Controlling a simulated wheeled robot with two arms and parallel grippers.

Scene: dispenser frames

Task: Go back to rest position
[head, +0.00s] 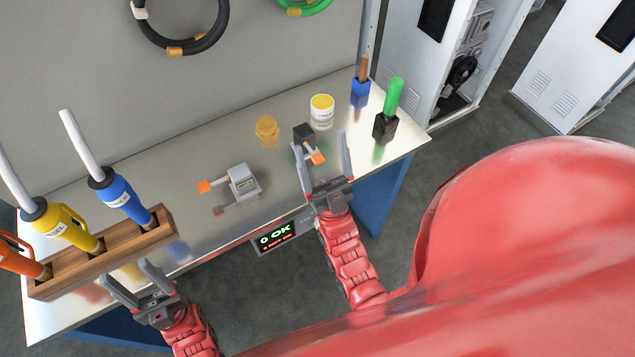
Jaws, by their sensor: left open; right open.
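My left gripper (130,281) is open and empty at the front edge of the table, in front of the wooden rack. My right gripper (321,148) is open over the right half of the table. Its fingers appear on either side of a small dark block with an orange tip (317,158); I cannot tell whether they touch it. Both red arms come up from the lower part of the view, with the large red body at the right.
A display (277,237) reads "0 OK".

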